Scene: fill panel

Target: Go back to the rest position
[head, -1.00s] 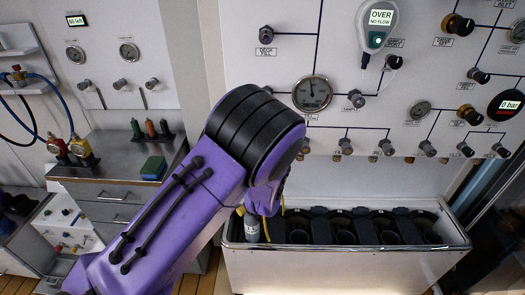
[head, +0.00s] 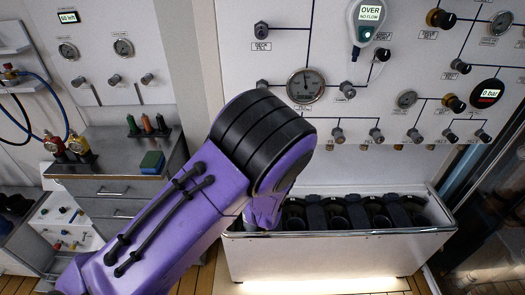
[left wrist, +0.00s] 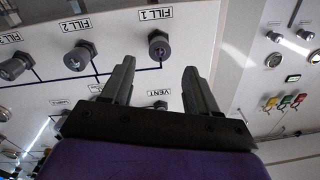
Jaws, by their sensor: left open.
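My left arm (head: 195,205), purple with black bands, rises across the middle of the head view and hides my left gripper there. In the left wrist view, my left gripper (left wrist: 158,85) is open, its two dark fingers apart with nothing between them. The fill panel (head: 330,115) stands behind the arm. In the wrist view the panel appears upside down, with the FILL 1 knob (left wrist: 159,48) and FILL 2 knob (left wrist: 85,50) beyond the fingers. My right gripper is not in view.
A white trough (head: 350,245) with dark round slots stands below the panel. A gauge (head: 305,86) and a handheld meter reading OVER (head: 369,14) are on the panel.

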